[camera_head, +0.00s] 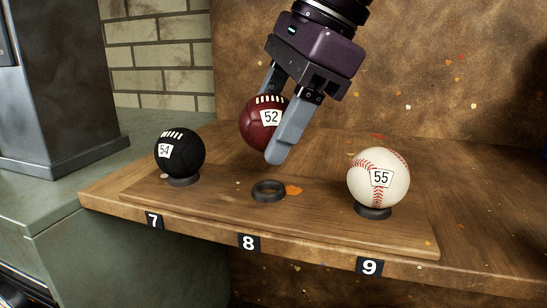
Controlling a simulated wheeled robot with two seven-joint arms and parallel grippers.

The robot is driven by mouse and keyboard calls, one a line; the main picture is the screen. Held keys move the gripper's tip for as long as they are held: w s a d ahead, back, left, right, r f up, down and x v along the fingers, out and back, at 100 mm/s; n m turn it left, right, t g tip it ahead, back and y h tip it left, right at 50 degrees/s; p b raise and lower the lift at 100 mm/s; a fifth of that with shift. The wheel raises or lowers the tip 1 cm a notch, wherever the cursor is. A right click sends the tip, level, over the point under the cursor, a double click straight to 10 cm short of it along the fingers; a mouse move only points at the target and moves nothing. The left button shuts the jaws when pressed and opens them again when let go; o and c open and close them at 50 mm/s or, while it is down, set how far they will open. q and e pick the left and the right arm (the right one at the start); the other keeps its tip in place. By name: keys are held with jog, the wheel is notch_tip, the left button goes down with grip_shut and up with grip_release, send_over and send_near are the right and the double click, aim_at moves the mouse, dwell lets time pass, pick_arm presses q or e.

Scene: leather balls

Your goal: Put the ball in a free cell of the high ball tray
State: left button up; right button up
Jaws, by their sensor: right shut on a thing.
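My right gripper (277,125) comes down from the top and is shut on a dark red ball (254,122) with white laces and the label 52. It holds the ball above and behind the middle of the wooden ball tray (225,208). The tray's middle cell, a dark ring (268,190) above the number 8, is empty. A black ball (183,145) labelled 54 sits on the ring above number 7. A white baseball (385,167) with red stitching, labelled 55, sits on the ring above number 9. My left gripper is not in view.
The tray lies on a wooden shelf (480,225) with a brown speckled panel (410,60) behind it. A grey metal column (62,80) stands at the left on a green-grey surface (75,225). The shelf right of the baseball is clear.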

jog(key=shift+f, duration=0.3)
jog(key=shift+w+f, duration=0.1)
jog(key=shift+f, duration=0.3)
notch_tip(320, 180, down, 2)
jog(key=shift+a+f, duration=0.15)
jog(key=shift+f, duration=0.4)
jog(key=shift+w+f, duration=0.1)
jog(key=shift+f, duration=0.05)
jog(key=o, duration=0.8)
jog(key=shift+c, duration=0.2)
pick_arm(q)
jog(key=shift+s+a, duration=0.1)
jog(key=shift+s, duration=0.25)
